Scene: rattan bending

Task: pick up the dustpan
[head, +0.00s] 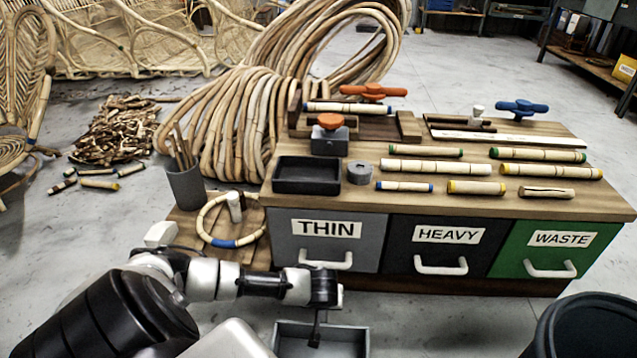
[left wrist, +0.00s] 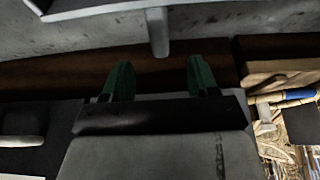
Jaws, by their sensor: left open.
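The dustpan (head: 350,331) is a grey, open, tray-like piece low on the floor in front of the THIN drawer, cut off by the bottom edge of the head view. In the left wrist view the dustpan (left wrist: 100,22) shows as a grey edge at the top, with its handle (left wrist: 159,35) pointing down toward the fingers. My left gripper (head: 316,335) points down over the dustpan. In the left wrist view its two green fingers (left wrist: 159,66) are apart and empty, with the handle's end lined up with the gap between them. My right gripper is not in view.
The wooden workbench (head: 455,205) stands close behind my left gripper, with THIN (head: 290,245), HEAVY (head: 400,262) and WASTE (head: 525,240) drawers shut, their handles sticking out. A dark round bin (head: 585,330) is at lower right. Grey floor is clear between bin and dustpan.

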